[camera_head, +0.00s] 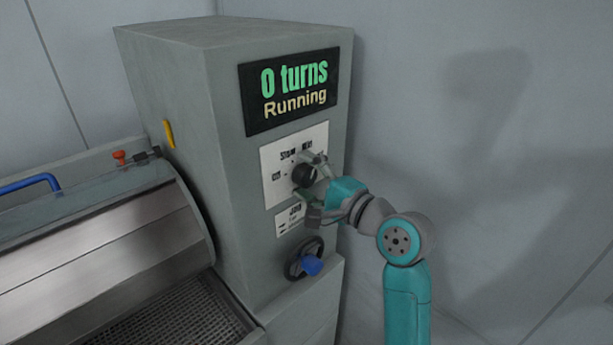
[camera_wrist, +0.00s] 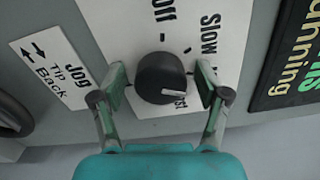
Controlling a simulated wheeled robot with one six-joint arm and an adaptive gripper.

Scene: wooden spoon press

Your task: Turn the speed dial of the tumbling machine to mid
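The speed dial is a round black knob (camera_wrist: 160,78) on a white plate (camera_wrist: 120,10) on the tumbling machine's (camera_head: 185,85) front; the dial (camera_head: 303,176) is partly covered in the head view. A white mark shows on its lower right part in the wrist view, close to a label ending in "st". "Off" and "Slow" are readable; a label behind the right finger is mostly hidden. My gripper (camera_wrist: 161,87) is open, one finger on each side of the dial, with a narrow gap seen at both sides. It also shows in the head view (camera_head: 316,183).
A display (camera_head: 290,90) above the dial reads "0 turns Running". A "Jog" plate (camera_wrist: 50,65) and a handwheel with a blue knob (camera_head: 311,265) sit below the dial. The drum (camera_head: 110,240) and a blue handle (camera_head: 30,183) are at left. Bare wall stands at right.

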